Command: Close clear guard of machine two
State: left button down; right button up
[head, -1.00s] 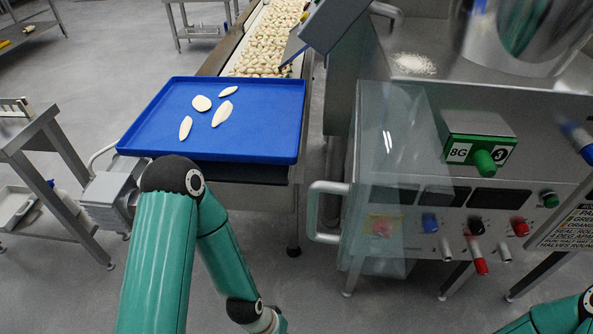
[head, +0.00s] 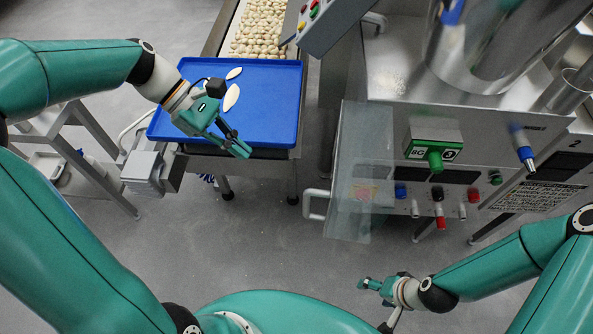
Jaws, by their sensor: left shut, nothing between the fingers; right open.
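The clear guard (head: 350,170) is a see-through panel at the left end of the steel machine's front (head: 470,140). It overlaps the left part of the control panel, and a red button shows through it. A pale handle (head: 314,205) sits at its lower left edge. A "2" is marked at the machine's right end; whether this guard's hinge is open or latched is hard to tell. My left gripper (head: 240,148) is shut and empty above the blue tray's front edge, left of the guard. My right gripper (head: 364,284) is open and empty, below the guard and apart from it.
The blue tray (head: 283,75) holds a few pale pasta pieces. A conveyor (head: 262,30) full of pieces runs behind it. A green box (head: 433,135) with a knob and several coloured buttons is on the machine front. The floor (head: 270,240) between my grippers is clear.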

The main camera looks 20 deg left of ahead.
pick_arm(q)
jog(key=d+r+p+x, duration=0.1)
jog(key=d+r+x, duration=0.1)
jog(key=x, duration=1)
jog(key=shift+d+f+p, duration=0.15)
jog(key=shift+f+p, duration=0.1)
jog(key=shift+p, duration=0.05)
jog(key=shift+s, duration=0.1)
